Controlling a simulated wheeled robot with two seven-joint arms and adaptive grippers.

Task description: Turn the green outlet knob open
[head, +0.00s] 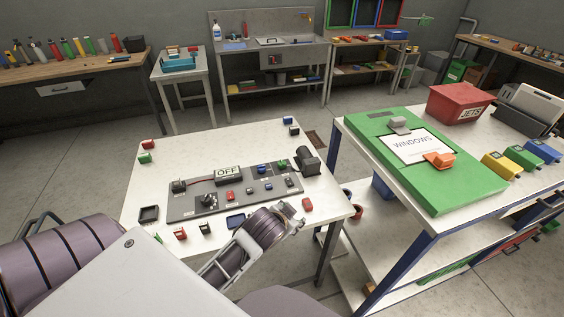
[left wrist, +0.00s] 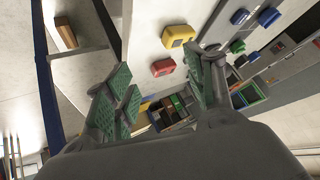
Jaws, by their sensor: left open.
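A grey panel (head: 183,208) lies on the white table and carries an OFF sign (head: 228,173), small coloured fittings and a black cylinder (head: 308,161) at its right end. A small green part (head: 282,164) beside that cylinder looks like the green outlet knob. My left gripper (head: 291,217) is over the table's near right part, in front of the panel and apart from the green part. In the left wrist view its green-padded fingers (left wrist: 163,88) are spread with nothing held between them. A green piece (left wrist: 237,47) shows beyond the right finger; I cannot tell whether it is the knob. My right gripper is not in view.
A red block (head: 307,204) lies near the gripper, and a red piece (left wrist: 163,67) and a yellow piece (left wrist: 177,37) show in the wrist view. A second table (head: 410,203) with a green board (head: 450,178) stands close on the right.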

